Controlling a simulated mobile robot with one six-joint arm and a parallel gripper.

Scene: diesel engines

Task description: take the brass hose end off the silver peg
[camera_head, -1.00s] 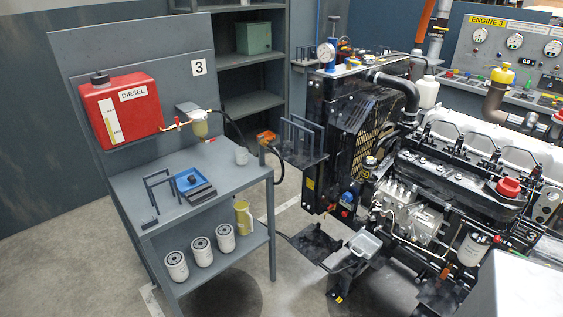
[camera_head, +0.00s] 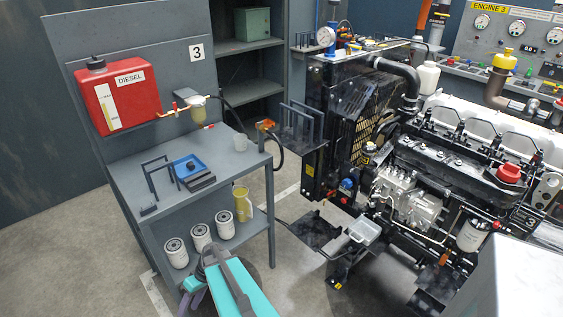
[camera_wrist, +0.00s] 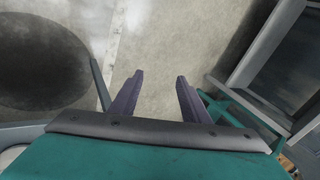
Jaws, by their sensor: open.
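A black hose (camera_head: 281,157) runs from the fuel filter bowl behind the grey bench and loops down past its right end. An orange piece (camera_head: 265,124) sits by the hose near that corner. I cannot make out the brass hose end or the silver peg at this size. My gripper (camera_wrist: 158,77) is open and empty in the wrist view, its two purple fingers apart above the concrete floor. In the head view my teal wrist is at the bottom, in front of the bench and well away from the hose.
A red diesel tank (camera_head: 118,96) hangs behind. The engine (camera_head: 410,200) fills the right; floor shows between.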

